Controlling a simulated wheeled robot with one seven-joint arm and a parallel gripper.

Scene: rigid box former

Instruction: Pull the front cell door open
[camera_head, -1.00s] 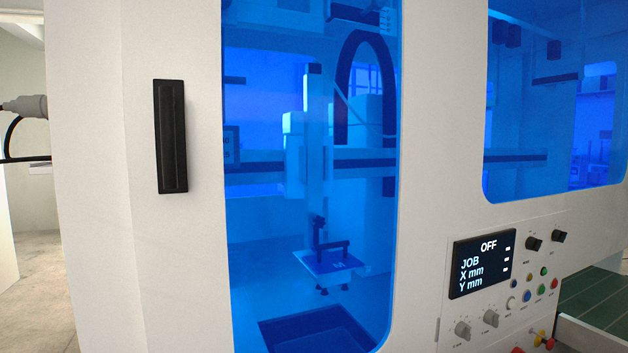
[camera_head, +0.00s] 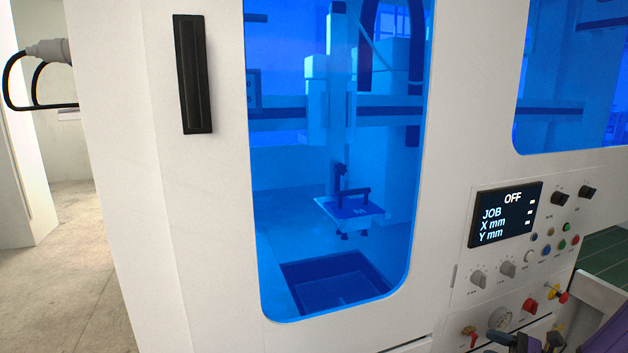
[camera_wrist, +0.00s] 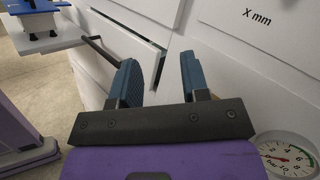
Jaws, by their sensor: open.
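The front cell door is a white panel (camera_head: 215,200) with a tall blue window (camera_head: 290,215) in the head view. It looks shut, with no gap showing along its edges. Its upright black handle (camera_head: 192,75) is at the upper left of the door. My gripper (camera_wrist: 160,78) is open in the wrist view, with two blue-grey fingers apart and nothing between them. It is near white panels low on the machine, away from the handle. In the head view only part of it shows at the bottom right edge.
A control panel with an OFF screen (camera_head: 505,213), knobs and buttons is right of the door. A pressure gauge (camera_wrist: 287,156) is close at the right of my gripper. A cable connector (camera_head: 48,50) sticks out at the left. Floor (camera_head: 75,270) is clear at the left.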

